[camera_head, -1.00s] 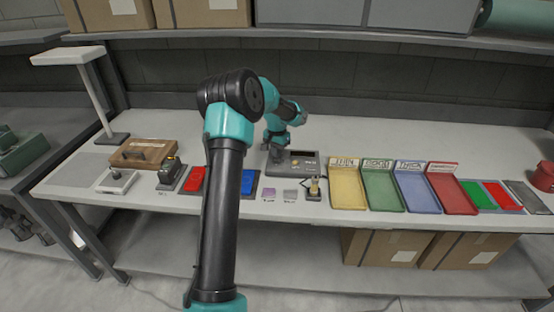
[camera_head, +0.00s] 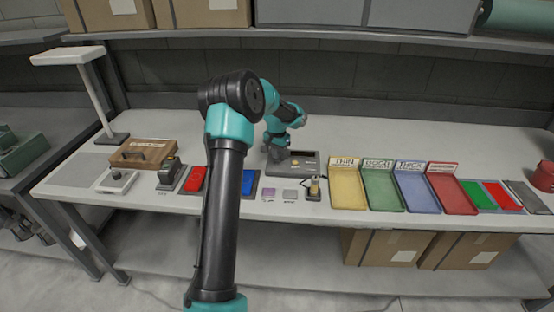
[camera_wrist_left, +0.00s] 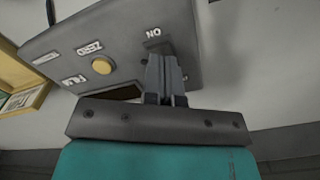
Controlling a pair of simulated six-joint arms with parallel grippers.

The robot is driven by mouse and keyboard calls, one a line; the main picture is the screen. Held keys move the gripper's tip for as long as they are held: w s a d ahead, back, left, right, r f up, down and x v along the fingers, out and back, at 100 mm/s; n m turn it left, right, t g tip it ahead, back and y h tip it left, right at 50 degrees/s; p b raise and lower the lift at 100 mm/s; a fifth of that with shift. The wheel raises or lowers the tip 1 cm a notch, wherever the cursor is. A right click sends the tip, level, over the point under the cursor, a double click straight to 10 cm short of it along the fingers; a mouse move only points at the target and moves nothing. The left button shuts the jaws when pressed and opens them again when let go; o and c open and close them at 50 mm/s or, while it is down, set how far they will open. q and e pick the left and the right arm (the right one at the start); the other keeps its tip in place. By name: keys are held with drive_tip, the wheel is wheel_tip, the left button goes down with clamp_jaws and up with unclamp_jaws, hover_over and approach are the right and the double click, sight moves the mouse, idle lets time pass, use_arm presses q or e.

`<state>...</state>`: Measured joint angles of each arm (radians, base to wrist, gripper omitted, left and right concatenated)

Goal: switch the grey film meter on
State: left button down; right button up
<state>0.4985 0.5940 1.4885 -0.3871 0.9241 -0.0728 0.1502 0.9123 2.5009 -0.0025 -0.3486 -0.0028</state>
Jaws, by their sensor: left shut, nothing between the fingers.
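The grey film meter (camera_head: 306,167) sits on the bench behind the small sample pieces, with a dark display and a round yellow button. In the left wrist view, the meter's face (camera_wrist_left: 125,30) shows the yellow button (camera_wrist_left: 102,65) and white labels reading ON, ZERO and FILM, turned over in the picture. My left gripper (camera_head: 277,158) is shut and empty at the meter's left end. In the wrist view its fingertips (camera_wrist_left: 161,60) lie right by the ON label and hide what is under them. I cannot tell whether they touch the meter. My right gripper is not in view.
A small stand (camera_head: 314,190) is at the meter's front right. Yellow (camera_head: 347,188), green (camera_head: 382,190), blue (camera_head: 417,190) and red (camera_head: 453,193) trays stand to the right. A wooden case (camera_head: 143,153) is at the left. Bench behind the trays is clear.

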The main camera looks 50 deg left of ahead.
use_arm(q)
drive_tip(key=shift+f, duration=0.95)
idle(0.7)
drive_tip(key=shift+r, duration=3.5)
